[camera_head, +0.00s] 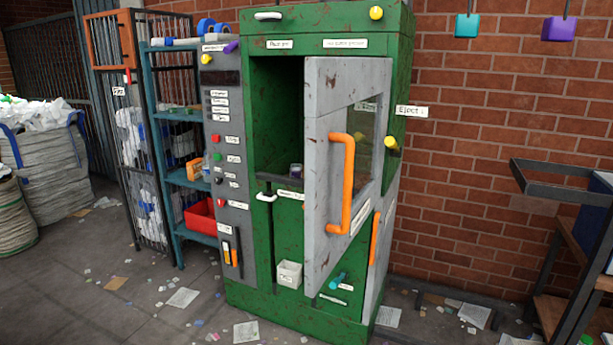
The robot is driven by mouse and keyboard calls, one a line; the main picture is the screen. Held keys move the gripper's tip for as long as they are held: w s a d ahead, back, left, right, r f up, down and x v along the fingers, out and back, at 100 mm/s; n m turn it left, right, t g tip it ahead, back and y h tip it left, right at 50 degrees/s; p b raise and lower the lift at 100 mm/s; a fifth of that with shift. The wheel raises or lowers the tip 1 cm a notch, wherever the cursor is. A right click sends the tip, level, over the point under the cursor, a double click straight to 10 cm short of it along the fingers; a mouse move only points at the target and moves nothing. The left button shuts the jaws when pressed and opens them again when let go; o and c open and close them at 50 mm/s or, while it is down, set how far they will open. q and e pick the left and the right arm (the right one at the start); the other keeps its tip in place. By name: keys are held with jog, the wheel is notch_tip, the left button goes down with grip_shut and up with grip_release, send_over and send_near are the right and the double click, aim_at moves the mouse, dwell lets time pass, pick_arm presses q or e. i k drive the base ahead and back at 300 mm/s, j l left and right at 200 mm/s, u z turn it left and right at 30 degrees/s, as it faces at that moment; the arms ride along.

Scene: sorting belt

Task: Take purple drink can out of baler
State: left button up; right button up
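The green baler (275,230) stands against the brick wall. Its grey upper door (325,90) with a window and an orange handle (347,180) is swung open, leaving the chamber (275,110) uncovered on the left. A small purple drink can (296,171) with a pale top appears low in the chamber, close to the door's edge. The door hides the right part of the chamber. Neither of my grippers is in view.
A control panel (222,140) with buttons adjoins the baler's left side. A teal shelf (158,140) with a red bin (201,217) stands further left. A dark metal frame (560,180) is at the right. Paper scraps litter the floor.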

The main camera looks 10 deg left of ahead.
aim_at(296, 170)
jog(key=i+j+z, duration=0.15)
jog(key=z, duration=0.2)
jog(key=j+z, duration=0.4)
jog(key=i+j+z, duration=0.15)
jog(key=z, duration=0.2)
